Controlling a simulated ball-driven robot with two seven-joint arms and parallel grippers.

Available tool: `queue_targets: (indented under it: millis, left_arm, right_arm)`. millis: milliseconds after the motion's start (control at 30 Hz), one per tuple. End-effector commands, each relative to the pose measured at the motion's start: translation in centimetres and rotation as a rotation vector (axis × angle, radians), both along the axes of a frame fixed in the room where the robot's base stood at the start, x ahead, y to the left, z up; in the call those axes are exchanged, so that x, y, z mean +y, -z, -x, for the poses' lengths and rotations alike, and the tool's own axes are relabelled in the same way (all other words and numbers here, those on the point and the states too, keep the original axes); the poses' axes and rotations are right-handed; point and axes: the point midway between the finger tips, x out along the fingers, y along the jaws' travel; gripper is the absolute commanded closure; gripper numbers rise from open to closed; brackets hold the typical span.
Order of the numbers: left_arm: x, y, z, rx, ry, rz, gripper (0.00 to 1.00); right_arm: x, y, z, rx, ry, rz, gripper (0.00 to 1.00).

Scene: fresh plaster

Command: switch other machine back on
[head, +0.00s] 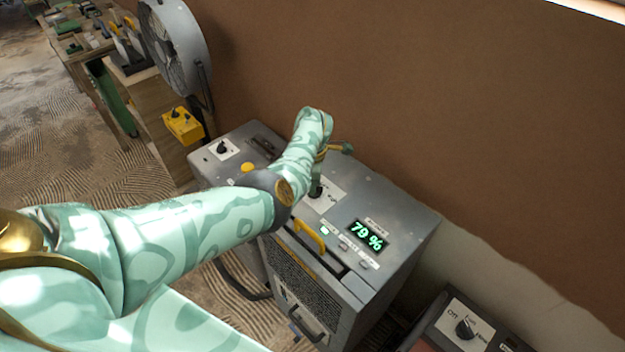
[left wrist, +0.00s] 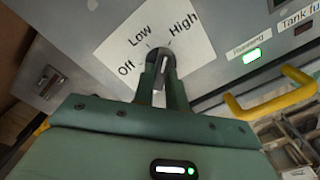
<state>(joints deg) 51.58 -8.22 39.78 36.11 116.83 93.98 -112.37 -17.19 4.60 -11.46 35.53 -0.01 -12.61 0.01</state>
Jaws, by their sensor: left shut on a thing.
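A grey machine (head: 385,200) with a green "79 %" display (head: 367,235) stands below my left arm. Its dark dial knob (left wrist: 160,62) sits on a white plate marked Off, Low and High (left wrist: 195,45). My left gripper (left wrist: 162,84) is shut on this knob, one finger on each side. The knob's pale line points roughly up, towards the gap between Low and High; the exact setting is hard to tell. The "Running" lamp (left wrist: 252,56) glows green. In the head view my left gripper (head: 317,187) reaches down to the dial, partly hidden by my arm. My right gripper is out of view.
A second machine (head: 430,330) with a dial knob (head: 465,328) marked Off stands at the lower right. A grey fan (head: 175,45) and a yellow box (head: 183,126) are at the back left. A yellow handle (head: 309,235) rises near the dial. A brown wall is behind.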

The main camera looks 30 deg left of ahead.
Motion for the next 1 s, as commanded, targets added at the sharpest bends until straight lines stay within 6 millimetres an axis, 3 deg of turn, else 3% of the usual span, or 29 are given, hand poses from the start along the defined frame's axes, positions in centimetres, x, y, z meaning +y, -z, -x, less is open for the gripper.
queue_targets:
  millis: [400, 933, 967, 1000]
  left_arm:
    - [-0.02, -0.02, -0.07, 0.0, 0.174, 0.001, 1.0]
    - [0.0, 0.04, -0.08, 0.0, 0.198, 0.0, 1.0]
    - [0.0, 0.04, -0.08, 0.0, 0.198, 0.0, 0.81]
    - [0.0, 0.04, -0.09, 0.0, 0.197, 0.0, 0.7]
  right_arm:
    - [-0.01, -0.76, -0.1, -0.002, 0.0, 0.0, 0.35]
    - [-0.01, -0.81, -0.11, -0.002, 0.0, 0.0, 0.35]
    - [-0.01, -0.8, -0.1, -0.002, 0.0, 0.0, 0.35]
    - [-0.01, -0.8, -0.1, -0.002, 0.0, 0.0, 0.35]
